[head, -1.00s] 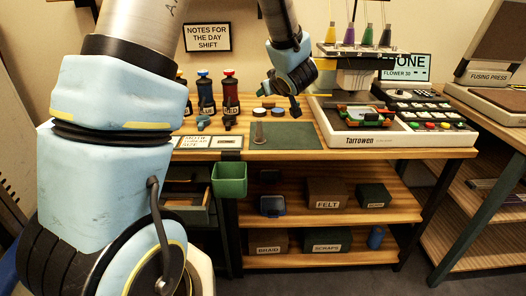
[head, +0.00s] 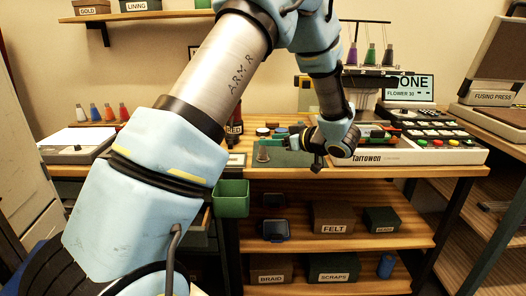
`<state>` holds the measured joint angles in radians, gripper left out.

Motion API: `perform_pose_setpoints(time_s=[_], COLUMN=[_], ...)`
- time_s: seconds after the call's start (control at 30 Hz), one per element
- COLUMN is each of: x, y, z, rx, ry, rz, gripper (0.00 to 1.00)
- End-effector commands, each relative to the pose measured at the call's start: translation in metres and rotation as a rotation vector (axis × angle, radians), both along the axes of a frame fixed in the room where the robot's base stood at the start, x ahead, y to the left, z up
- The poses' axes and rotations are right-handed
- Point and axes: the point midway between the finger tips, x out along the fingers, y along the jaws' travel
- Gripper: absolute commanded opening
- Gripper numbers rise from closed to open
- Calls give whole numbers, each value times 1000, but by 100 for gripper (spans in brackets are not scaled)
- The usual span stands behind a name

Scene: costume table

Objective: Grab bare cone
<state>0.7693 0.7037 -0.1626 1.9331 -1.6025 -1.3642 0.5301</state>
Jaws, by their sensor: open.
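A small greyish-brown cone with no visible thread (head: 262,155) stands on the dark green mat (head: 290,160) at the table's front middle. It looks like the bare cone, though it is small in view. My gripper (head: 303,154) is open and empty, a little to the right of this cone and over the mat. A gap shows between the cone and the gripper's dark fingers. My forearm and wrist come down from above, and the wrist hides part of the mat's right side.
The embroidery machine (head: 410,157) stands right of my wrist, with coloured thread cones (head: 370,55) above it. Small round tubs (head: 263,132) sit behind the mat. A green bin (head: 231,198) hangs at the table's front edge. More coloured cones (head: 109,113) stand at the far left.

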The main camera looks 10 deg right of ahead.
Motion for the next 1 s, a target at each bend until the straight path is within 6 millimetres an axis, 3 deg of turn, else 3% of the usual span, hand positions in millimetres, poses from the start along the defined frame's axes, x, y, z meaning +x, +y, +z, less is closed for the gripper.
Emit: perform_pose_setpoints(time_s=[0.3,0.57,1.0], x=[34,38,38], y=[22,24,24], z=[-14,-16,-16], rx=[1,0,0], ry=[1,0,0], rz=[2,-1,-1], gripper=[56,56,8])
